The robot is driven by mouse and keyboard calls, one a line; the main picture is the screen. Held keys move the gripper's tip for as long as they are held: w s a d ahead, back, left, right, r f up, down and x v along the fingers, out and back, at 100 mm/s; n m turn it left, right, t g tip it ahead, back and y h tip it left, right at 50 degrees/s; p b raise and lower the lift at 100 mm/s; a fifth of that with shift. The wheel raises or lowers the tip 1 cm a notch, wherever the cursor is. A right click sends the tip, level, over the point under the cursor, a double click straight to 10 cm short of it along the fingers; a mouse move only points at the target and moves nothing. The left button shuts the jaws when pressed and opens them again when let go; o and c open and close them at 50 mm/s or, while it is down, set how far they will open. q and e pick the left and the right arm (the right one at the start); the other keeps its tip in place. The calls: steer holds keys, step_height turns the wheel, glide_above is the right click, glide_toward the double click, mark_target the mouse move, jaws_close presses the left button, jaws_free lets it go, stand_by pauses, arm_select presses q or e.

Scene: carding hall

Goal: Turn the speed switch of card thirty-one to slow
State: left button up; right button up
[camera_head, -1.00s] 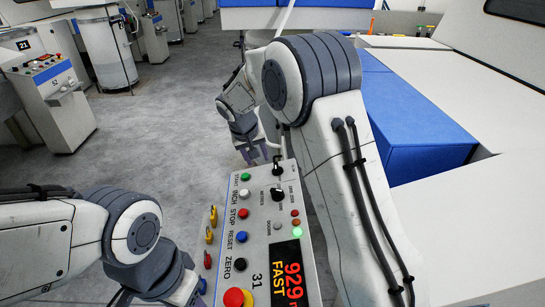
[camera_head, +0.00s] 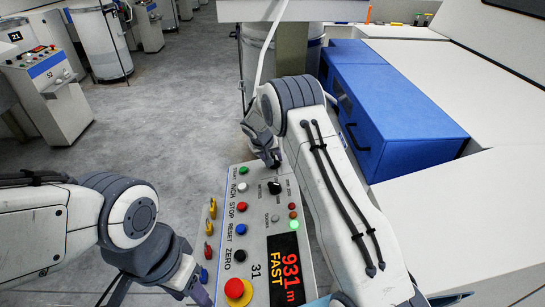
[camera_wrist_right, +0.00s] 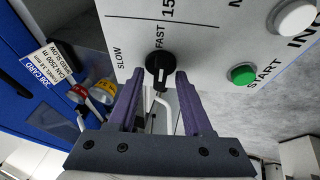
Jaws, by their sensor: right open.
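The control panel of card thirty-one (camera_head: 257,262) stands in front of me, marked 31, its display (camera_head: 288,268) reading 931 m FAST. The speed switch is a black knob (camera_wrist_right: 156,64) between the SLOW and FAST labels in the right wrist view. My right gripper (camera_wrist_right: 160,76) is open, its two purple fingertips on either side of the knob; contact cannot be told. In the head view my right gripper (camera_head: 270,158) is at the panel's far end and hides the switch. My left gripper (camera_head: 199,290) is low left of the panel, its fingers partly cut off.
A second black knob (camera_head: 275,187) and several coloured buttons are on the panel. Yellow and red clips (camera_head: 210,228) hang along its left edge. A blue cabinet (camera_head: 390,115) stands to the right. Another panel marked 52 (camera_head: 48,75) is far left, across open grey floor (camera_head: 150,125).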

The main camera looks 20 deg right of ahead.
steer(key=shift+f, duration=0.1)
jaws_close()
